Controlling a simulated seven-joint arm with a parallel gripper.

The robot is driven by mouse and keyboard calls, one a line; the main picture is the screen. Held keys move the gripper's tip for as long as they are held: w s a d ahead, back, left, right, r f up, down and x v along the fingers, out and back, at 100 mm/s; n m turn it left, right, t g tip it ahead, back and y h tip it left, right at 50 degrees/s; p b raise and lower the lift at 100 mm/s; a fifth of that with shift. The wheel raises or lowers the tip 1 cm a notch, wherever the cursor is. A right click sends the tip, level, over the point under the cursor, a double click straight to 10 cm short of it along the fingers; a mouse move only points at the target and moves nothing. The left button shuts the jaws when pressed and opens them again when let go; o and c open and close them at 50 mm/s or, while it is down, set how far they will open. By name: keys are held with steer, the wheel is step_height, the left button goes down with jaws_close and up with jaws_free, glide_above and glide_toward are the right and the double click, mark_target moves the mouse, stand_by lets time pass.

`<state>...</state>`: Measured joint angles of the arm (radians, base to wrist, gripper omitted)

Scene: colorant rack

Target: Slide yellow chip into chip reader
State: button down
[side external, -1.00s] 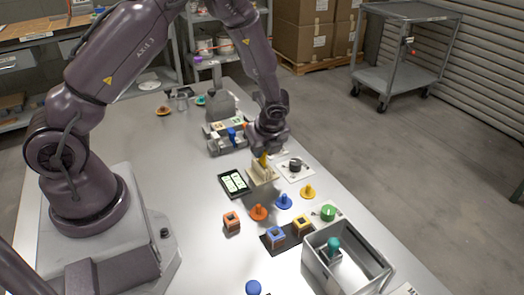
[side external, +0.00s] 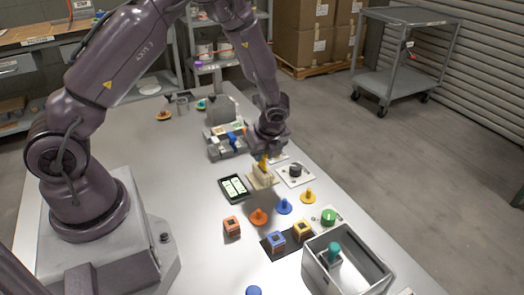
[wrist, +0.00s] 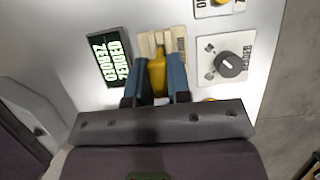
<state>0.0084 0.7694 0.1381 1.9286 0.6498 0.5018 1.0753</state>
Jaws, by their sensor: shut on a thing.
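My gripper (wrist: 157,88) is shut on the yellow chip (wrist: 157,74), which stands between its two blue-grey fingers in the wrist view. The cream chip reader (wrist: 147,42) lies directly under and just beyond the fingertips. In the side external view the reader (side external: 261,180) sits mid-table, and the yellow chip (side external: 263,161) points down at its top from my gripper (side external: 264,155). The chip's lower end meets the reader's outline. I cannot tell how deep it sits in the slot, as the fingers hide part of it.
A black display (side external: 233,187) with lit panels is left of the reader. A white plate with a dark knob (side external: 295,171) is to its right. Coloured pegs, including a blue one (side external: 284,206), several cubes and a grey bin (side external: 345,262) stand nearer the camera.

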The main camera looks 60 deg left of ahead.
mark_target(264, 157)
steer(key=shift+f, duration=1.5)
steer(key=shift+r, duration=0.2)
steer(key=shift+r, duration=1.35)
steer(key=shift+d, duration=0.1)
steer(key=shift+f, duration=1.55)
steer(key=shift+r, duration=0.1)
steer(key=shift+r, duration=1.45)
